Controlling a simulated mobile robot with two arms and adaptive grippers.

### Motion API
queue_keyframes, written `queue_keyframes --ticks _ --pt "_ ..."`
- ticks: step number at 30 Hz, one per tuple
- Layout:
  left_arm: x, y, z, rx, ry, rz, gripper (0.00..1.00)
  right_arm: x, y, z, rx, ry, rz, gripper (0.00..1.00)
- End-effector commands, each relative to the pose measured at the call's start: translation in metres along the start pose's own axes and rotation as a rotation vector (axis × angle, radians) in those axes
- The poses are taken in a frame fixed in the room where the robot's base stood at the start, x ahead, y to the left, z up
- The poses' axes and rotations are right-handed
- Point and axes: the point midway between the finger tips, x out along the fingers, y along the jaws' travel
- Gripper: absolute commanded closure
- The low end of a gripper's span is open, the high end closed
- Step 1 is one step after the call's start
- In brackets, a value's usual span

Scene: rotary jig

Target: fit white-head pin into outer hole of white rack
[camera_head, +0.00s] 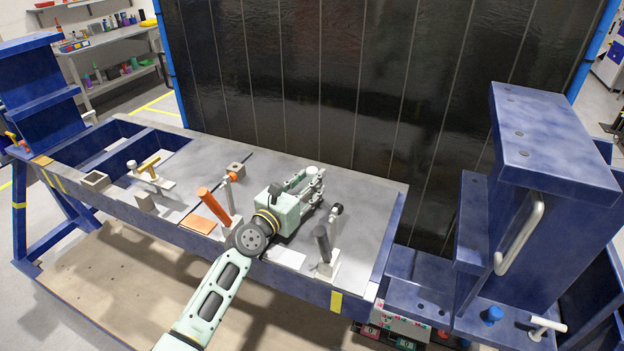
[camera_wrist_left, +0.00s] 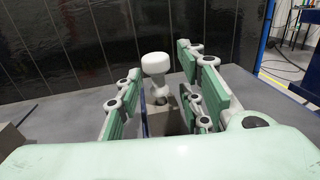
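The fingers are apart, with gaps beside the white head. In the head view my left gripper (camera_head: 308,186) is low over the table's right half and largely hides this pin. My right gripper is not in view.
An orange-handled clamp (camera_head: 214,205) and a dark-handled clamp (camera_head: 323,243) stand either side of my left arm. A dark panel (camera_head: 330,80) rises behind the table (camera_head: 370,200). A blue column (camera_head: 555,160) stands right, with a white T-shaped pin (camera_head: 547,323) at its base.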

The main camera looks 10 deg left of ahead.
Motion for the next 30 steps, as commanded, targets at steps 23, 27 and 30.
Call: queue_keyframes --ticks 23,27,30 --pt "0.001 -0.003 0.019 -0.003 -0.006 -0.004 1.0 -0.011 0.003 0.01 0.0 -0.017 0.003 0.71" --pt "0.001 -0.002 0.048 -0.002 -0.008 -0.003 1.0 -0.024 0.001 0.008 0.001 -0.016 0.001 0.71" --pt "0.001 -0.002 0.068 -0.002 -0.007 -0.002 1.0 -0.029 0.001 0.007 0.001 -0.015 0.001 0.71"
